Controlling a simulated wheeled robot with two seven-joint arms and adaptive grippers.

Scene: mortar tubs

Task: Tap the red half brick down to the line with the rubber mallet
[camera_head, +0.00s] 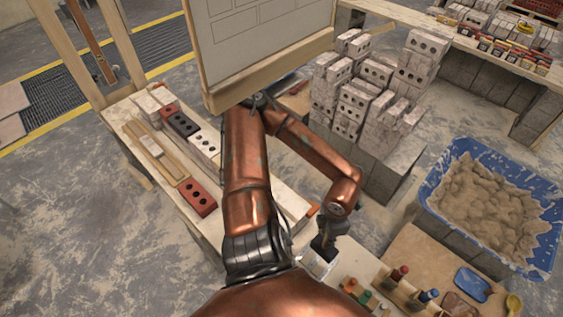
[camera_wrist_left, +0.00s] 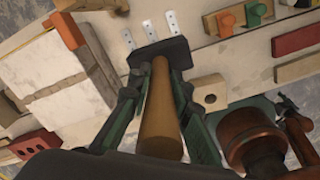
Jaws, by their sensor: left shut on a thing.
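My left gripper (camera_head: 324,240) is low at the right end of the long bench, beyond the bend of its copper arm. In the left wrist view it is shut on the wooden handle of the mallet (camera_wrist_left: 160,110); the black head (camera_wrist_left: 158,51) lies beyond the fingers. A red brick with three holes (camera_head: 198,197) lies on the near part of the bench, well left of the gripper. Another, shorter-looking red brick (camera_head: 168,109) lies farther back, beside a black brick (camera_head: 181,123). I cannot tell which is the half brick. No line can be made out. My right gripper is not in view.
A white brick (camera_head: 206,143) and wooden strips (camera_head: 155,150) lie on the bench. A drawing board (camera_head: 260,35) stands above it. Stacked bricks (camera_head: 365,90) and a blue mortar tub (camera_head: 540,255) are at right. Several coloured-handled tools (camera_head: 398,273) stand at the lower right.

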